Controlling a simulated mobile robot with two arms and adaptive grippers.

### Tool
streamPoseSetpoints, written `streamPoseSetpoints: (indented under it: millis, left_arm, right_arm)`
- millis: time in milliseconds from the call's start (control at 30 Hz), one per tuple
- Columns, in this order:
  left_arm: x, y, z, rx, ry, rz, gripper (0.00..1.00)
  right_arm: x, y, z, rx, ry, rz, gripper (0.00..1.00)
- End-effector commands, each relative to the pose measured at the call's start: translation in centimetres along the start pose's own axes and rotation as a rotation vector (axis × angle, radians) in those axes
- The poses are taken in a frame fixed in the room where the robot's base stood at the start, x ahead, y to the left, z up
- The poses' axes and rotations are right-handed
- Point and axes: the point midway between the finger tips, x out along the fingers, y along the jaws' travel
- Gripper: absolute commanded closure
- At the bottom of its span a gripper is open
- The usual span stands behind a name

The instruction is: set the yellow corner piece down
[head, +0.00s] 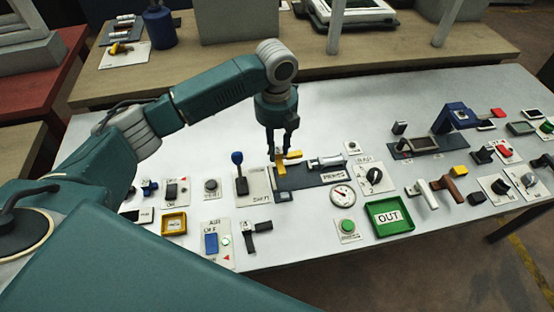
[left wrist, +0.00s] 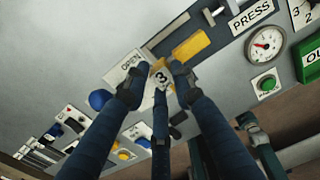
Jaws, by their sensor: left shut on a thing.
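My left gripper (head: 281,152) points down over the left end of the dark press plate (head: 310,178) and is shut on the yellow corner piece (head: 280,166). The piece is partly hidden by the fingers in the head view. In the left wrist view, a small yellow part with a white "3" label (left wrist: 159,80) shows between the fingertips. I cannot tell whether the held piece touches the plate. My right gripper is not in view.
A lever with a blue knob (head: 237,158) stands just left of the plate. A round gauge (head: 343,195) and a green OUT tray (head: 388,219) are to the right. A black angled piece (head: 257,238) lies in front. Several switches and tools crowd the table's right side.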

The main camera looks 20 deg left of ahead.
Motion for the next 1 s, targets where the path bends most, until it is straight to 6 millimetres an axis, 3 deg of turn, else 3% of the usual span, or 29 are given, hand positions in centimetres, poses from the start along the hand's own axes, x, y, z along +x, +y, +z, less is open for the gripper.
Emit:
streamPoseSetpoints:
  millis: [500, 933, 967, 1000]
  left_arm:
    - [6.3, 0.0, -0.1, 0.000, 0.002, 0.000, 1.00]
    - [7.0, 0.0, -0.1, 0.001, 0.000, -0.001, 1.00]
    - [7.0, 0.0, 0.0, 0.001, -0.001, -0.001, 0.71]
    - [7.0, 0.0, -0.1, 0.001, -0.001, 0.000, 0.63]
  right_arm:
    - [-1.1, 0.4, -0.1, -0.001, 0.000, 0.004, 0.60]
    - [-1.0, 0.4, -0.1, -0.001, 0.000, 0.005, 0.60]
    - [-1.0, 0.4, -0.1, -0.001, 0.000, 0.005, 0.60]
    - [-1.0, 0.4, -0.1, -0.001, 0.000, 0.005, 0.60]
